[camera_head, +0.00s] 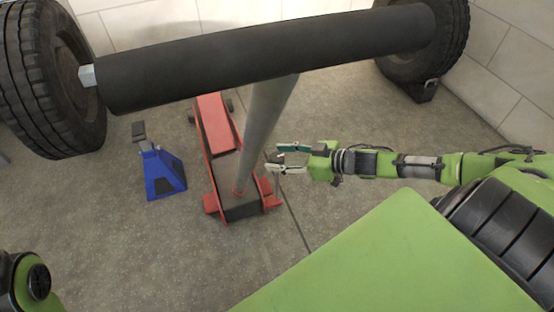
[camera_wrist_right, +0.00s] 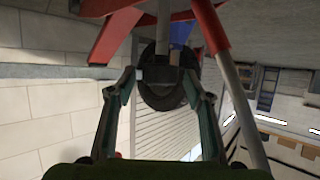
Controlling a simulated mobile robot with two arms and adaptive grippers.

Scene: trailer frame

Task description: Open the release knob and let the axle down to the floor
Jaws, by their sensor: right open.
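The black axle tube (camera_head: 265,55) crosses the top of the head view, with a tyre at its left end (camera_head: 45,85) and another at its right (camera_head: 440,40). Below it stands the red floor jack (camera_head: 218,130), with a grey handle (camera_head: 262,120) leaning up from its near end. My right gripper (camera_head: 280,158) is open and empty, just right of the handle's lower part. In the right wrist view, a dark round part (camera_wrist_right: 162,95) shows between the open fingers; I cannot tell whether it is the release knob. My left gripper is out of view.
A blue stand (camera_head: 163,172) is on the floor left of the jack. A black block (camera_head: 422,90) sits by the right tyre. A pale block wall (camera_head: 140,25) is behind. The floor between jack and blue stand is clear.

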